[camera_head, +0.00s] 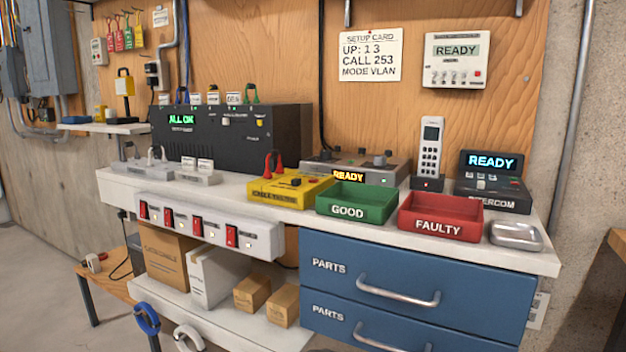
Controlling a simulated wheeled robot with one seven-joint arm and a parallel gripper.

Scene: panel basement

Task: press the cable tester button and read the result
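The cable tester (318,186) is a yellow box near the middle of the white bench, left of the green bin. Its front label is small and only partly legible. Two red cone-shaped parts joined by a loop stand on its left side, and a small black part sits on its top. I cannot tell which part is its button, and no result on it is readable. Just behind it, a grey device (392,172) with knobs has an amber display reading READY. My gripper is not in view.
A green GOOD bin (347,211) and red FAULTY bin (438,225) stand right of the tester, with a metal tray (516,235) beyond. A black unit (282,130) reads ALL OK. The intercom (493,190) reads READY. Blue drawers (400,268) are below.

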